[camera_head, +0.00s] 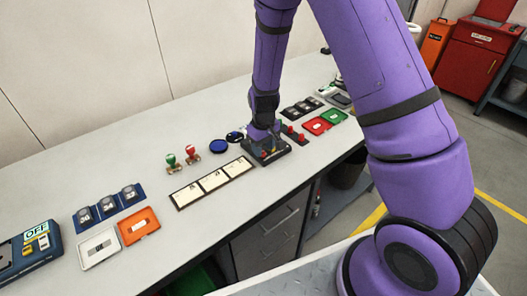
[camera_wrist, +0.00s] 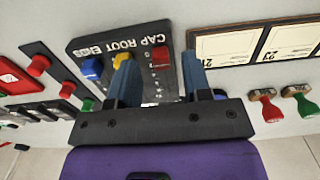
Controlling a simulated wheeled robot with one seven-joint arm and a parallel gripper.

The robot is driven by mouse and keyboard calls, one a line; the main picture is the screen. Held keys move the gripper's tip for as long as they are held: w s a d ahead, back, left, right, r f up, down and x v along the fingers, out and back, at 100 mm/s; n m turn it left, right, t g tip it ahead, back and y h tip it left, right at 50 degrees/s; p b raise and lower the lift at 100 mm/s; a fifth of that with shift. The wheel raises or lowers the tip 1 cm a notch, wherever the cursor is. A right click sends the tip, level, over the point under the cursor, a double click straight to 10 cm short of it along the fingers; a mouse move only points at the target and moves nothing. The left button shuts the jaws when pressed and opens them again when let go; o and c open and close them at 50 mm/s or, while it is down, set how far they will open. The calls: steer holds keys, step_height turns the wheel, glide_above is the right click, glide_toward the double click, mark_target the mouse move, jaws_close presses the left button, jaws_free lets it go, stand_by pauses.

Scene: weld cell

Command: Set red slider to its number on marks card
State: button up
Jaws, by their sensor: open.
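A dark slider panel lettered CAP ROOT ENDS (camera_wrist: 95,48) shows upside down in the wrist view, with a blue knob (camera_wrist: 92,68), a yellow knob (camera_wrist: 123,60) and the red slider (camera_wrist: 161,58), which lies below CAP. My gripper (camera_wrist: 160,82) is open over the panel; the red slider shows between its fingers, with no clear contact. The fingers hide part of the panel. In the head view the panel (camera_head: 278,153) sits under my gripper (camera_head: 262,135). A strip of three cream cards (camera_head: 212,182), likely the marks card, lies beside it; its numbers are small and partly cut off in the wrist view.
Red and green trays (camera_head: 317,126) lie to the right. A blue gauge block, an orange tray (camera_head: 138,225) and a white tray are at front left.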

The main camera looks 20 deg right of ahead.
steer(key=shift+f, duration=1.1)
steer(key=shift+c, duration=0.4)
jaws_close()
steer(key=shift+w+a, duration=0.35)
steer(key=shift+w, duration=0.65)
steer(key=shift+w+a, duration=0.3)
steer(key=shift+w, duration=0.7)
steer(key=shift+w+a, duration=0.35)
steer(key=shift+w, duration=0.65)
steer(key=shift+o, duration=0.4)
jaws_free()
step_height(320, 180, up, 11)
